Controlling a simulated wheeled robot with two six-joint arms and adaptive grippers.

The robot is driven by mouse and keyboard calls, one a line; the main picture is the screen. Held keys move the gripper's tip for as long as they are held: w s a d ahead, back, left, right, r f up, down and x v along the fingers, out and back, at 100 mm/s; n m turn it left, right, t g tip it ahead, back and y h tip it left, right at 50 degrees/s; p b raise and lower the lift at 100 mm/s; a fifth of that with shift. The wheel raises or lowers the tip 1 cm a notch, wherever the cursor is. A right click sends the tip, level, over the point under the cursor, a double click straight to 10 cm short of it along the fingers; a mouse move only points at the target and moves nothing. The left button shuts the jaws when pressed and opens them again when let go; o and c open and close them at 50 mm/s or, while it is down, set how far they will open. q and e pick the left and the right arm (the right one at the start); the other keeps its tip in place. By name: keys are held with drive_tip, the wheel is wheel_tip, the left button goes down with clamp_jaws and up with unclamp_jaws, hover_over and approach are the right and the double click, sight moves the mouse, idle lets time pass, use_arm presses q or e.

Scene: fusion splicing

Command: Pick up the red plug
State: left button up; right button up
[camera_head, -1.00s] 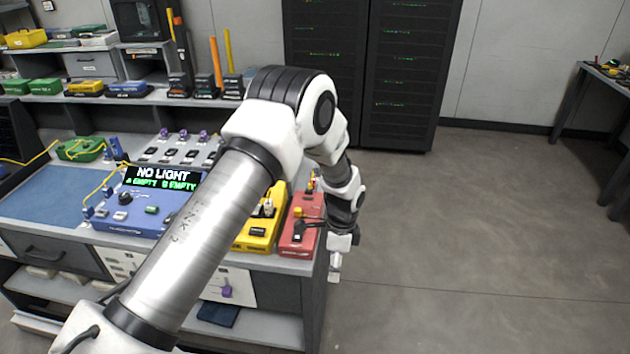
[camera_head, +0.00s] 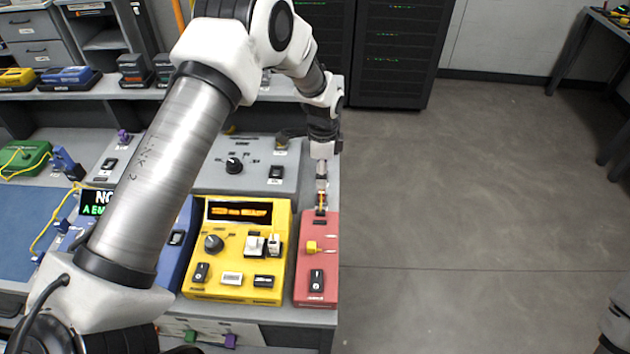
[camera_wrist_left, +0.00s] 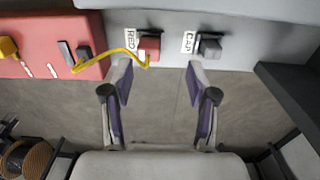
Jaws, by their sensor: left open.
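In the left wrist view a small red plug (camera_wrist_left: 149,46) sits beside a label reading RED on a grey surface, with a yellow cable running in front of it. My left gripper (camera_wrist_left: 161,78) is open and empty. Its left fingertip is close below the red plug, and its right fingertip is below a dark grey block (camera_wrist_left: 209,46) with its own label. I cannot tell if the left finger touches the plug. In the head view my left gripper (camera_head: 321,185) is above the back end of the red box (camera_head: 318,260). The red plug cannot be made out there.
A yellow device (camera_head: 238,262) with a knob and switches stands left of the red box. A blue device (camera_head: 178,240) is partly hidden behind my left arm. Open floor (camera_head: 470,220) lies to the right of the bench. My right arm shows at the lower right corner.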

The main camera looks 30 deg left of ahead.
sight(322, 191)
use_arm(q)
drive_tip(key=s+f+p, duration=0.1)
drive_tip(key=d+f+p, duration=0.1)
drive_tip(key=shift+s+d+f, duration=0.1)
drive_tip(key=shift+s+f, duration=0.25)
drive_tip(key=shift+s, duration=0.05)
drive_tip(key=f, duration=0.3)
drive_tip(key=shift+w+a+f, duration=0.1)
drive_tip(key=shift+w+a, duration=0.3)
drive_tip(key=shift+d, duration=0.1)
drive_tip(key=shift+s+d+r, duration=0.1)
drive_tip(key=shift+s+r, duration=0.05)
drive_tip(key=shift+r, duration=0.05)
drive_tip(key=c, duration=1)
drive_tip(key=shift+c, duration=0.2)
